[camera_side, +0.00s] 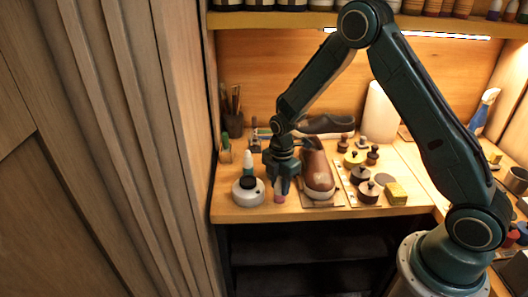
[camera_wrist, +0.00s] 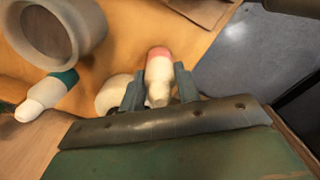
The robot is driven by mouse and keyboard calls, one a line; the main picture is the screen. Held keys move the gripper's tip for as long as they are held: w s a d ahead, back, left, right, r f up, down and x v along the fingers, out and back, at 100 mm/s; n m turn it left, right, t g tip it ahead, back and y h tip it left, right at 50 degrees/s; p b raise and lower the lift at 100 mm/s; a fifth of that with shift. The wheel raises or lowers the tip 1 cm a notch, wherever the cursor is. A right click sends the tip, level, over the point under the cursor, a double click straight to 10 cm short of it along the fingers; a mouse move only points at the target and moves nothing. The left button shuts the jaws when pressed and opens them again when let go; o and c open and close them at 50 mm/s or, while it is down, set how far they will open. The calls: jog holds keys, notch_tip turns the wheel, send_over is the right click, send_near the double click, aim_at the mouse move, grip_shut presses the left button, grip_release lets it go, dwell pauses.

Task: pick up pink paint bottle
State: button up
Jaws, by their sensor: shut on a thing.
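A small bottle (camera_wrist: 158,70) with a pink end and a whitish body sits between the fingers of my gripper (camera_wrist: 158,92) in the wrist view. The fingers are shut on it, one on each side. In the side view my gripper (camera_side: 281,184) points down near the front of the bench, and a little of the pink bottle (camera_side: 280,196) shows below it. The bottle is mostly hidden there by the fingers. I cannot tell whether it touches the bench top.
A brown shoe (camera_side: 317,172) stands close on the right. The bench (camera_side: 235,214) ends just in front.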

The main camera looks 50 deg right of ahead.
jog(key=shift+r, duration=0.1)
notch_tip(320, 180, up, 20)
dwell(0.7)
